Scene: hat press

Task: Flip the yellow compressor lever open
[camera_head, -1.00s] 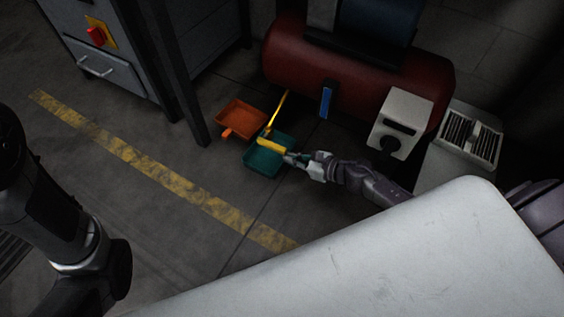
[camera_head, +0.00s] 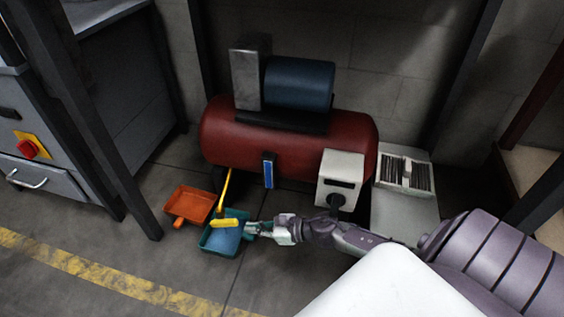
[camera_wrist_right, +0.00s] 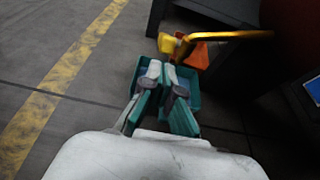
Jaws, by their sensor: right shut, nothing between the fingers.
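The yellow compressor lever (camera_head: 224,195) hangs down from the left end of the red compressor tank (camera_head: 290,145), with a yellow crossbar grip (camera_head: 225,223) at its lower end. In the right wrist view the lever (camera_wrist_right: 228,36) reaches in from the right, and its grip (camera_wrist_right: 167,44) lies just beyond my fingertips. My right gripper (camera_head: 250,229) is just right of and slightly below the grip, beside the teal tray. It is shut and empty; its fingers also show in the right wrist view (camera_wrist_right: 166,74). My left gripper is out of view.
A teal tray (camera_head: 208,246) and an orange tray (camera_head: 190,203) stand on the floor below the lever. A grey cabinet (camera_head: 115,95) with a dark post is to the left. A white box (camera_head: 341,168) and a vented grey unit (camera_head: 405,200) stand to the right.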

